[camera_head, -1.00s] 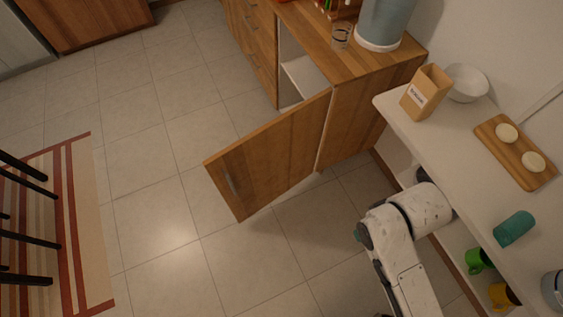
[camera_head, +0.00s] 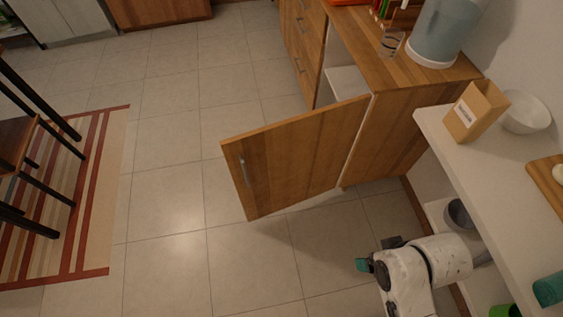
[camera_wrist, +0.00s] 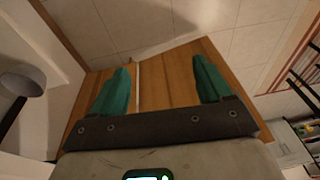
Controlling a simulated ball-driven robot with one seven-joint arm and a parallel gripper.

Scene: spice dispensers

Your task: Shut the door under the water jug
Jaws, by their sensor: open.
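The wooden cabinet door (camera_head: 295,160) stands wide open in the head view, swung out over the tiled floor. Its metal handle (camera_head: 243,168) is near the free edge at left. The blue water jug (camera_head: 437,35) stands on top of the wooden cabinet (camera_head: 405,115), above the door's hinge side. My gripper (camera_head: 364,265) is in front of the door, low at right and apart from it. In the wrist view my gripper (camera_wrist: 162,80) has its two teal fingers spread, with nothing between them; brown wood (camera_wrist: 178,75) lies beyond.
A white counter (camera_head: 455,150) at right holds a paper bag (camera_head: 475,110), a white bowl (camera_head: 526,113) and a wooden board. A grey pot (camera_head: 458,214) sits on the shelf below, close to my arm. Floor left of the door is clear up to the striped rug (camera_head: 95,200).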

